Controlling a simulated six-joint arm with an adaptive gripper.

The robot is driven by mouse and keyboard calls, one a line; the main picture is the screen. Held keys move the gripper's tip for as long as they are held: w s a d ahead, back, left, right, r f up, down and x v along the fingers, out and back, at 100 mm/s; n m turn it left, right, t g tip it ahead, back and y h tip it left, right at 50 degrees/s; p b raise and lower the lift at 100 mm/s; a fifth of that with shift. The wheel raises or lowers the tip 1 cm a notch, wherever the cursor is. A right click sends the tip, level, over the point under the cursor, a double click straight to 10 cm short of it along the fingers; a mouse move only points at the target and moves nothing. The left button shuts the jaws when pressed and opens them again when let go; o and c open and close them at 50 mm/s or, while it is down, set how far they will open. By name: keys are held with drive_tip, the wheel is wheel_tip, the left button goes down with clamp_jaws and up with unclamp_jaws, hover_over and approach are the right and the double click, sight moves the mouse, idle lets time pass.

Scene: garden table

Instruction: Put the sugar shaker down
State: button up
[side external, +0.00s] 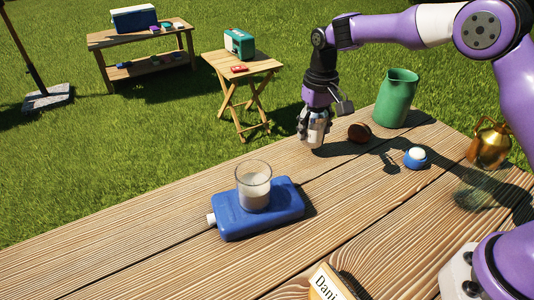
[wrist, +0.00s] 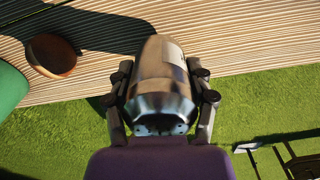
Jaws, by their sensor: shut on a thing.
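My gripper (side external: 313,120) points down near the far edge of the wooden table (side external: 330,215). It is shut on the sugar shaker (side external: 314,136), a shiny metal cylinder. In the wrist view the shaker (wrist: 160,75) sits between the two fingers, with its tapered end towards the table. Its lower end in the side view is close to the table top; I cannot tell whether it touches.
A dark reddish-brown round object (side external: 359,132) and a green pitcher (side external: 396,98) stand right of the gripper. A blue-and-white item (side external: 415,157) and a brass can (side external: 489,144) are further right. A glass (side external: 253,187) stands on a blue flask (side external: 246,224). Grass lies beyond the edge.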

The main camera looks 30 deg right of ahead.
sight(313, 137)
drive_tip(key=shift+f, duration=1.4)
drive_tip(key=shift+f, duration=0.1)
drive_tip(key=o, duration=1.3)
drive_tip(key=shift+c, duration=0.2)
